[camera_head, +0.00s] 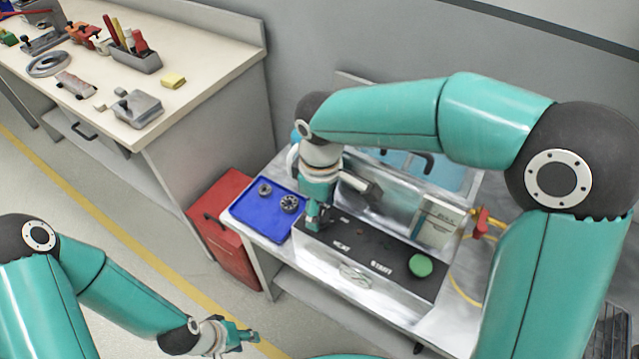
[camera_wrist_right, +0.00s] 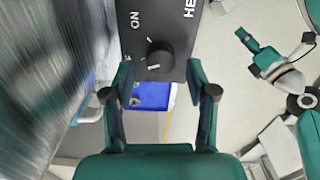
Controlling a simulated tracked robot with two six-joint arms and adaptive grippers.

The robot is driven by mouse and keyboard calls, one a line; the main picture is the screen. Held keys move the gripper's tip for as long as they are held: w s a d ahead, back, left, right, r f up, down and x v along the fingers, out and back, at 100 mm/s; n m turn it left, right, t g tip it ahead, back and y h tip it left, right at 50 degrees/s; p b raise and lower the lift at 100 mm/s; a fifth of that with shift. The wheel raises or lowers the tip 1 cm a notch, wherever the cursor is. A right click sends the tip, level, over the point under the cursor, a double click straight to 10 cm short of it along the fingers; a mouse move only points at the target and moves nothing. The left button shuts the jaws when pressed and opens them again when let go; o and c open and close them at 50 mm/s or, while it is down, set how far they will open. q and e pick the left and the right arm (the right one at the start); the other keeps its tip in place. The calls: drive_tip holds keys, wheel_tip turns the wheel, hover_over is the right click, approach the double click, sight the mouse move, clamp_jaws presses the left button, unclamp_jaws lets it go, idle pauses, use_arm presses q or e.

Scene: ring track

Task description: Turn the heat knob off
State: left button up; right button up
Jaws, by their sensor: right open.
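The heat knob (camera_wrist_right: 158,57) is a small black round knob with a white pointer line, on the black control panel (camera_wrist_right: 175,15) under the letters ON. In the head view the panel (camera_head: 385,262) tops a metal box and reads HEAT and START; the knob is hidden there by my right gripper (camera_head: 316,218), at the panel's left end. In the right wrist view my right gripper (camera_wrist_right: 160,78) is open, with the knob between the lines of its two fingers; contact cannot be told. My left gripper (camera_head: 245,338) is low at the front, away from the panel; its jaws are unclear.
A green button (camera_head: 420,265) sits at the panel's right end. A blue tray (camera_head: 243,212) with dark round parts lies left of the box. A red cabinet (camera_head: 222,208) stands beside this bench. A white box (camera_head: 436,220) and red valve (camera_head: 487,222) are behind right.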

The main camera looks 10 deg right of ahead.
sight(320, 216)
wheel_tip(320, 216, up, 10)
idle(0.4)
idle(0.4)
